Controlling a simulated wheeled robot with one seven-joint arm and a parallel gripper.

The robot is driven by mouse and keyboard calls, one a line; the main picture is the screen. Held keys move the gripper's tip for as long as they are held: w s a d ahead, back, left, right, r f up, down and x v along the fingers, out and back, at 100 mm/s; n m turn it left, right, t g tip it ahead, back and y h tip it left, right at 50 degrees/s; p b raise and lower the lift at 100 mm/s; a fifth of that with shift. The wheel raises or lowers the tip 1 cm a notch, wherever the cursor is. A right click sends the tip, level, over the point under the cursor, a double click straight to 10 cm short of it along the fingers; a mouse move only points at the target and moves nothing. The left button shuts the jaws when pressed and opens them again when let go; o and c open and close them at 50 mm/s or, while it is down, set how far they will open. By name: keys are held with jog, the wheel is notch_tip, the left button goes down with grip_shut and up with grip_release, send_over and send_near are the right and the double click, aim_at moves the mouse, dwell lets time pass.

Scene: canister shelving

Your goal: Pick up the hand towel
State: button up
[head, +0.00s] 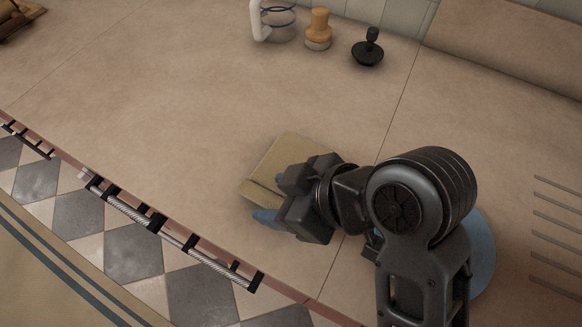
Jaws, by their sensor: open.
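A folded tan cloth (286,158), which looks like the hand towel, lies on the counter near the middle of the head view. My gripper (281,203) is low over its lower right part and hides some of it. The gripper is open, with no cloth visibly held. I cannot tell whether the fingers touch the cloth. A small blue piece (265,215) shows just below the cloth, beside the gripper; most of it is hidden, and I cannot tell whether it belongs to the towel.
A blue round item (484,255) is partly hidden behind my arm. A glass jar (279,22), a wooden-topped item (318,28) and a black knobbed item (368,50) stand at the back. A rail (140,212) runs along the front edge. The counter (150,110) left of the cloth is clear.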

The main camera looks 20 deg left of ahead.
grip_shut()
dwell(0.5)
jog(key=shift+r, duration=0.1)
